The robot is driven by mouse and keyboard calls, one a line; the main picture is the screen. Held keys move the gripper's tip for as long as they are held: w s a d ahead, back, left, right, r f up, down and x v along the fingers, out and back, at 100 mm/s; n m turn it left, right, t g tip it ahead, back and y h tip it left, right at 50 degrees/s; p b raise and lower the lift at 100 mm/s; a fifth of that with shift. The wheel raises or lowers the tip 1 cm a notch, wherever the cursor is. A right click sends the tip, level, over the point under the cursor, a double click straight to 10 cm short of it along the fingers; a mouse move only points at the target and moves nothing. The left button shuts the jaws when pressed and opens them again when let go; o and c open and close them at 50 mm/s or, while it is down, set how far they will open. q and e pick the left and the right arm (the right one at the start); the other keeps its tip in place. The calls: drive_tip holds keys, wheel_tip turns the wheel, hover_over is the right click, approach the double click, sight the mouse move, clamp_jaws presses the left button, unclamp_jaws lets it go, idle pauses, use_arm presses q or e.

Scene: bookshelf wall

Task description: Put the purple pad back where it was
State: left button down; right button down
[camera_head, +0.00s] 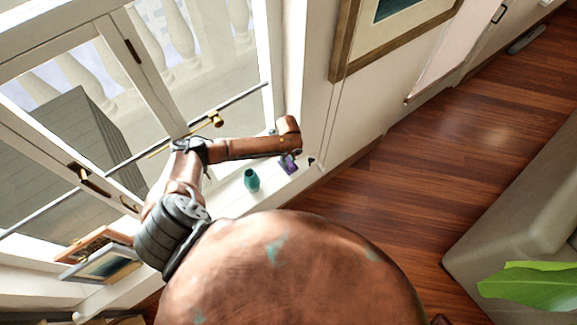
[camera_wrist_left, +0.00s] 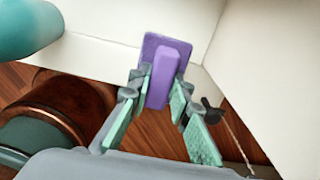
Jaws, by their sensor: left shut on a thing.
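The purple pad (camera_wrist_left: 164,70) shows in the left wrist view as a flat plate with a raised bar. My left gripper (camera_wrist_left: 160,98) is shut on it, with a green-lined finger on each side of the bar. In the head view the purple pad (camera_head: 288,164) shows small at the end of my left arm, near the right end of the white window sill, and my left gripper (camera_head: 287,157) is mostly hidden by the wrist. In the wrist view the plate's far edge is close to the white surface; I cannot tell whether they touch. My right gripper is not in view.
A teal vase (camera_head: 251,180) stands on the white sill (camera_head: 228,197) left of the pad; it also shows in the wrist view (camera_wrist_left: 28,28). Framed pictures (camera_head: 103,262) lean at the lower left. A sofa (camera_head: 520,215) stands right. The wood floor between is clear.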

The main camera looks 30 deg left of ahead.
use_arm(q)
wheel_tip(320, 180, down, 3)
drive_tip(key=shift+f+b, duration=0.1)
drive_tip(key=shift+b, duration=0.85)
drive_tip(key=shift+r, duration=0.25)
drive_tip(key=shift+s, duration=0.1)
drive_tip(key=shift+f, duration=0.2)
drive_tip(key=c, duration=1.8)
unclamp_jaws()
drive_tip(key=shift+o, duration=0.2)
